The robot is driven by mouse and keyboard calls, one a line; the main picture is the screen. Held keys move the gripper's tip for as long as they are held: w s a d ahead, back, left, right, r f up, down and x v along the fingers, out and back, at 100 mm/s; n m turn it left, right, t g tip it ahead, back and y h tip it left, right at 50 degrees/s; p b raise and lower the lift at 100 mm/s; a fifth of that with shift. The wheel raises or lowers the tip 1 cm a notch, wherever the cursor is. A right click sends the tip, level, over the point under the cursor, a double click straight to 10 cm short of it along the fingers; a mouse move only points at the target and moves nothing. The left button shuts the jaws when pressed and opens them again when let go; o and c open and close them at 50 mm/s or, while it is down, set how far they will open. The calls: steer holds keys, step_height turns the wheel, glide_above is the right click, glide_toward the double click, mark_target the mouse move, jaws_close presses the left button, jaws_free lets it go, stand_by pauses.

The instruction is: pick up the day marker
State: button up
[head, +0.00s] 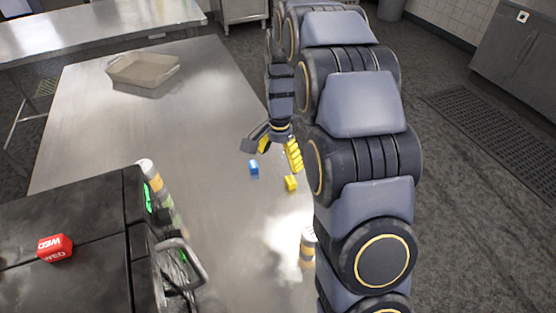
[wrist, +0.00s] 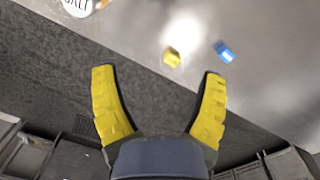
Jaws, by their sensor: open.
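A red block (head: 55,247) lettered "WED" lies on top of the black appliance at the lower left in the head view. A small blue block (head: 253,167) and a small yellow block (head: 291,183) lie on the metal table close to my gripper (head: 277,152). Any lettering on these two is too small to read. In the wrist view, the yellow block (wrist: 172,57) and the blue block (wrist: 224,51) show beyond the fingertips, towards the right finger. My gripper (wrist: 158,72) is open and empty, with its yellow fingers spread. The red block is outside the wrist view.
The black appliance (head: 85,215) with a metal handle stands on the table (head: 215,95). One shaker (head: 148,168) stands behind it, another (head: 307,248) near the table's right edge; a container marked "SALT" (wrist: 82,6) shows in the wrist view. A tray (head: 143,72) sits far left.

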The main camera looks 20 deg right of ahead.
mark_target(292, 179)
steer(key=w+d+f+m, duration=0.1)
steer(key=w+d+f, duration=0.1)
steer(key=f, duration=0.1)
steer(key=w+d+f+m, duration=0.2)
steer(key=f, duration=0.2)
steer(key=w+d+f+m, duration=0.2)
steer(key=f, duration=0.2)
steer(key=shift+w+d+f+t, duration=0.25)
steer(key=shift+w+d+t, duration=0.05)
steer(key=shift+d, duration=0.05)
step_height(292, 179, down, 8)
steer(key=shift+d+r, duration=0.1)
steer(key=shift+r, duration=0.1)
steer(key=shift+w, duration=0.1)
steer(key=c, duration=1.1)
